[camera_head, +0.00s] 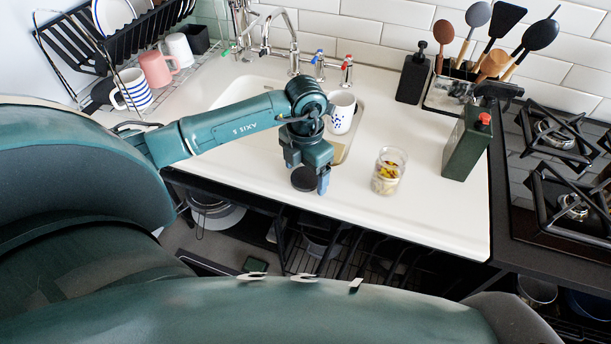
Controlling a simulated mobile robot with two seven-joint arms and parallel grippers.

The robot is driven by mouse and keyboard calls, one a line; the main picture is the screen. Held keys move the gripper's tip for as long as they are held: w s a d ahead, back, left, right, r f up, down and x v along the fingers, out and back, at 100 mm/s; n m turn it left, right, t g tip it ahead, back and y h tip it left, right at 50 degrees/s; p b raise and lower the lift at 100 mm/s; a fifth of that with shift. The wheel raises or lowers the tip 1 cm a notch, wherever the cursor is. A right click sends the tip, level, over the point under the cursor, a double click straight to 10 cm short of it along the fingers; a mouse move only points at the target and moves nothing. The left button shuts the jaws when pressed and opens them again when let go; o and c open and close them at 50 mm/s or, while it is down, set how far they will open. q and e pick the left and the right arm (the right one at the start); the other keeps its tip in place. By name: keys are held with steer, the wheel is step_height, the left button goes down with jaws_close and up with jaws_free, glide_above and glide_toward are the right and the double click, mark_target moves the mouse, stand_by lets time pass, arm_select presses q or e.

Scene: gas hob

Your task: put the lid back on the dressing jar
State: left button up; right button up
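The dressing jar (388,171) is clear glass with yellow and dark contents. It stands upright on the white counter, right of my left gripper, and its top looks open. A dark round disc, which looks like the lid (304,180), is between the fingers of my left gripper (307,178). The fingers are on either side of the lid and point down, near the counter's front edge. I cannot tell whether they press on it or whether it rests on the counter. My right gripper is not in view.
A white cup with blue spots (341,112) stands by the sink behind my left gripper. A dark green can with a red cap (467,143) stands right of the jar, before the gas hob (566,190). The counter (430,215) in front of the jar is clear.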

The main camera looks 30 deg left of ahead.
mark_target(305, 177)
arm_select(q)
steer(key=c, duration=0.9)
steer(key=shift+r, duration=0.1)
steer(key=shift+c, duration=0.2)
step_height(305, 177, up, 10)
